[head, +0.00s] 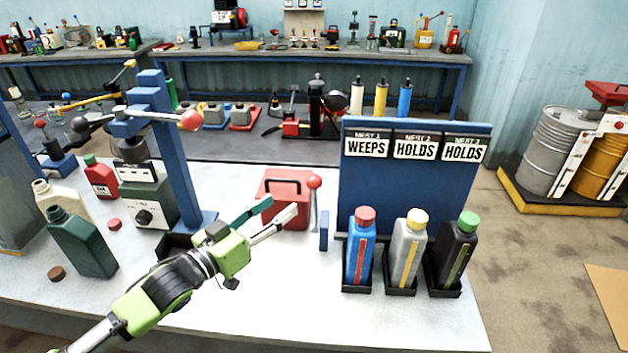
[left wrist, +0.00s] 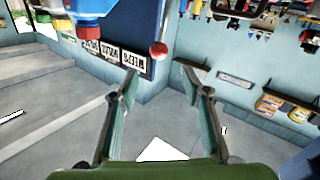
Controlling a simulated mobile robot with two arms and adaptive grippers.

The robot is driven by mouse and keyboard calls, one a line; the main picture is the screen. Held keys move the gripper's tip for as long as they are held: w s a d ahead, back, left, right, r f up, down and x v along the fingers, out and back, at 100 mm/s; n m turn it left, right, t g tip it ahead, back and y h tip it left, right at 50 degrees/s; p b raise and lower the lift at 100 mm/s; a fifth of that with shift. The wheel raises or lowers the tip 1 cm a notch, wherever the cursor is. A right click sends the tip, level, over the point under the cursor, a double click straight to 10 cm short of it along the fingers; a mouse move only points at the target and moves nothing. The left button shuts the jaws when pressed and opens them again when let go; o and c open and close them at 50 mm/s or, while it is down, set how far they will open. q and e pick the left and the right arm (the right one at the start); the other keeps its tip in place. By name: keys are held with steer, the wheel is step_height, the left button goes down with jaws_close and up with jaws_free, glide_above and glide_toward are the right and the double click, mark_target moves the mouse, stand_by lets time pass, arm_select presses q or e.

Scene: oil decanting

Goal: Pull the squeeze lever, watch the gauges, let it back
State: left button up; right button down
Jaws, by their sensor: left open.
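The lever (head: 314,200) stands upright with a red ball knob (head: 314,182), beside the red box and left of the test rack. The knob also shows in the left wrist view (left wrist: 158,49), beyond and between the fingertips. My left gripper (head: 282,208) is open, its fingers pointing toward the lever and empty; it also shows in the left wrist view (left wrist: 158,80). Blue (head: 360,250), grey (head: 408,252) and black (head: 456,252) bottles with coloured strips stand upright in the rack's nests. The signs above read WEEPS (head: 367,147), HOLDS (head: 414,149) and HOLDS (head: 462,150). My right gripper is out of view.
The red box (head: 285,190) is just behind the left fingers. A blue press (head: 172,150) with another red-knobbed handle stands left of the gripper. The front of the white table (head: 270,310) is clear.

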mark_target(309, 184)
arm_select(q)
steer(key=p+x, duration=0.3)
steer(key=x, duration=0.9)
steer(key=shift+r, duration=0.1)
steer(key=shift+p+x, duration=0.4)
steer(key=shift+x, duration=0.35)
steer(key=shift+d, duration=0.1)
steer(key=shift+s, duration=0.1)
jaws_close()
